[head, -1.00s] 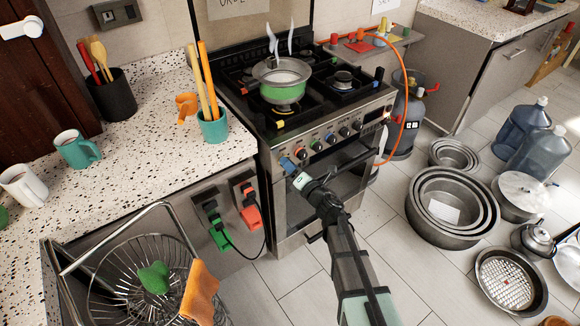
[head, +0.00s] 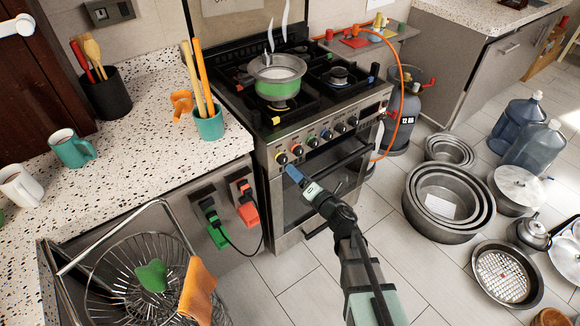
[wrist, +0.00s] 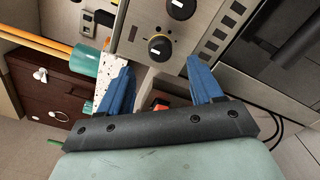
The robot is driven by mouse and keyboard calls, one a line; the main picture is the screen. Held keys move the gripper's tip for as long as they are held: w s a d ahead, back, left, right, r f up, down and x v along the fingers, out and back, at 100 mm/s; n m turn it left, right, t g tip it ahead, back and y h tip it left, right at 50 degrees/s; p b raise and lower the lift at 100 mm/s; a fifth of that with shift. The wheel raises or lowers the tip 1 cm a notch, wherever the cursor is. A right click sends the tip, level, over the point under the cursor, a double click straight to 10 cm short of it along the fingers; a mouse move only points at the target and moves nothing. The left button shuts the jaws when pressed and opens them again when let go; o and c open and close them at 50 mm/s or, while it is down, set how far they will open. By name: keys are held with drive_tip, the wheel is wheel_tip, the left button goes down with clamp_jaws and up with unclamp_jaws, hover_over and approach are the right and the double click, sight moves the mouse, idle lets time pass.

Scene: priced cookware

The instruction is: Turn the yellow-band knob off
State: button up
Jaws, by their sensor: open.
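A row of knobs runs along the stove's front panel. The leftmost knob (head: 281,158) is dark with what looks like a yellow band. A knob with a reddish-orange band (head: 296,149) is beside it. My gripper (head: 291,170) is open and empty, just in front of and below the left end of the row. In the wrist view a black knob (wrist: 159,47) with a white mark lies ahead of the gap between my blue fingers, apart from them. A second knob (wrist: 180,8) is cut by the top edge.
A green pot (head: 278,90) steams on the stove. The oven handle (head: 340,170) runs below the knobs. The counter with a teal utensil cup (head: 208,123) is on the left. Green (head: 216,235) and red (head: 248,212) plugs are on the cabinet side. Pans (head: 450,205) cover the floor right.

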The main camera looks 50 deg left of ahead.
drive_tip(key=d, duration=0.7)
drive_tip(key=shift+d, duration=0.15)
drive_tip(key=shift+m, duration=0.3)
drive_tip(key=w+d+f+m+t+h, duration=0.5)
drive_tip(key=w+f+m+t+h, duration=0.25)
drive_tip(key=w+m, duration=0.55)
drive_tip(key=s+d+f+m+h, duration=0.2)
drive_tip(key=d+f+m+h, duration=0.45)
drive_tip(key=d+m, duration=0.35)
drive_tip(key=s+d+f+m+g+h, duration=0.1)
drive_tip(key=s+d+f+m+g, duration=0.3)
drive_tip(key=d, duration=1.1)
drive_tip(key=s+d+f+m+g+h, duration=0.1)
drive_tip(key=s+d+f+m+g, duration=0.4)
drive_tip(key=s+d+f+m, duration=0.4)
drive_tip(key=s+d+f+m+g+h, duration=0.2)
drive_tip(key=s+d+f+m+g, duration=0.3)
drive_tip(key=d, duration=1.7)
drive_tip(key=s+f+m, duration=0.1)
drive_tip(key=s+f, duration=0.3)
drive_tip(key=f, duration=0.1)
drive_tip(key=shift+d, duration=0.35)
